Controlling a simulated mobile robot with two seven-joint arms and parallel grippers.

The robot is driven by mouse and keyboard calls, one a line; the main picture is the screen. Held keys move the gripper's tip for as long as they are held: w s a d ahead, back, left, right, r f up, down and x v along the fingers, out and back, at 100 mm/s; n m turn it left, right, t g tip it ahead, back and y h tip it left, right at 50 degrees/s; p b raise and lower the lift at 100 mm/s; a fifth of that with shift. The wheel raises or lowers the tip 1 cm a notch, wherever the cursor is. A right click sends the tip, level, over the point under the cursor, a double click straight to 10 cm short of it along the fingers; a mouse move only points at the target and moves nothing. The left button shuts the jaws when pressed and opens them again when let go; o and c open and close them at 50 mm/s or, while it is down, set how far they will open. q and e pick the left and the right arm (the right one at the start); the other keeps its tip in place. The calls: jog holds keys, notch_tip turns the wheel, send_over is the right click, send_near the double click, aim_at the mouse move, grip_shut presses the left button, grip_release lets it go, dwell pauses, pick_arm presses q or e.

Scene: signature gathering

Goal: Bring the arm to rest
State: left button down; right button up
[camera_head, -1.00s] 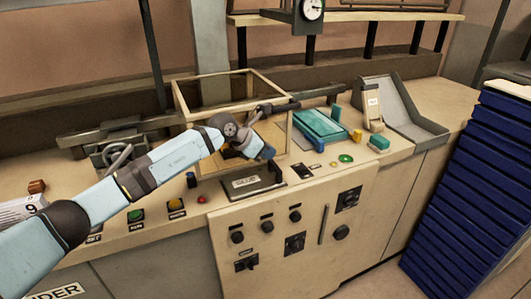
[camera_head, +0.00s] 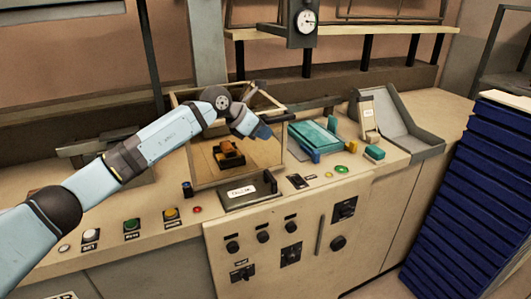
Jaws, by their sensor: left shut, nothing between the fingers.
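My left arm (camera_head: 160,136) comes in from the left and reaches over the machine's front counter, bent at the wrist. My left gripper (camera_head: 263,132) is at its end, small in the picture, shut and empty. It shows in front of the upper part of a box-like frame (camera_head: 187,137) with pale edges, and it hides part of that frame. An orange and dark piece (camera_head: 229,154) sits inside the frame, below and left of the gripper, apart from it. My right gripper is not in view.
Coloured buttons (camera_head: 132,224) line the counter's front edge. A teal block (camera_head: 316,135) and a grey tray (camera_head: 402,128) are to the right. A tall blue stack (camera_head: 482,205) stands at far right. A dial gauge (camera_head: 306,20) hangs above.

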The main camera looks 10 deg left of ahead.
pick_arm(q)
jog(key=s+d+f+n+t+h+p, duration=0.1)
jog(key=s+d+f+n+h, duration=0.35)
jog(key=s, duration=0.25)
jog(key=s+d+f+n+h+p, duration=0.1)
jog(key=s+d+f+n+h, duration=0.2)
jog(key=s+d+n+h, duration=0.3)
jog(key=s+a+f+n+t+y+p, duration=0.1)
jog(key=s+a+f+n+y, duration=0.4)
jog(key=s+f+n, duration=0.3)
jog(key=s+a+f+n+t+y+p, duration=0.1)
jog(key=s+a+f+n+y, duration=0.3)
jog(key=s+f+n, duration=0.5)
jog(key=s+a+f+n+t+y+p, duration=0.2)
jog(key=s+a+f+n+y, duration=0.3)
jog(key=s+n, duration=1)
notch_tip(320, 180, down, 4)
jog(key=shift+a+r+n+y, duration=0.15)
jog(key=shift+a+n+y, duration=0.2)
jog(key=shift+n+y, duration=0.3)
jog(key=shift+w, duration=0.1)
